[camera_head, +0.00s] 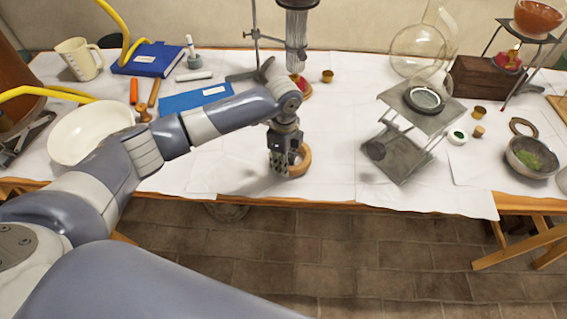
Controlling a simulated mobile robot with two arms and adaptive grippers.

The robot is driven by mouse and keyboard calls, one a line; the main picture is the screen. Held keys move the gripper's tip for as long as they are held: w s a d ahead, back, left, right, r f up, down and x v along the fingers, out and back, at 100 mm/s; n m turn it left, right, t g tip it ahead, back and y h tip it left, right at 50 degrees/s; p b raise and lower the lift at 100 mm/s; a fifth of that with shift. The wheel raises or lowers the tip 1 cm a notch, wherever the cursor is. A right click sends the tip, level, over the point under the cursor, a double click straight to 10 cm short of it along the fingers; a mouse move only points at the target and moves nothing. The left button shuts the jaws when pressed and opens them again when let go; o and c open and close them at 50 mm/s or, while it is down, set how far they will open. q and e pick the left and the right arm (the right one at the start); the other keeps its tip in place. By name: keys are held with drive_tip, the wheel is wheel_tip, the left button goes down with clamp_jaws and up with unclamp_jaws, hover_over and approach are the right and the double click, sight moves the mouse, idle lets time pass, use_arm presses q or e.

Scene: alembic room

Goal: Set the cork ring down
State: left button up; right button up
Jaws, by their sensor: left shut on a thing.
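The cork ring (304,160) is a tan ring near the front edge of the white-covered table, at the middle of the view. My left gripper (288,170) points down and is shut on the ring's left side. The gripper hides part of the ring. The ring looks tilted up on its edge; I cannot tell whether it touches the cloth. My right gripper is not in view.
A metal lab jack (420,118) with a dish stands to the right. A white basin (90,132) and blue folder (194,98) lie left. Cloth (335,165) between ring and jack is clear.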

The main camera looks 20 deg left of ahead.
use_arm(q)
drive_tip(key=shift+f, duration=0.65)
drive_tip(key=o, duration=1)
wheel_tip(320, 180, up, 12)
drive_tip(key=shift+r+b, duration=0.1)
drive_tip(key=shift+b, duration=0.4)
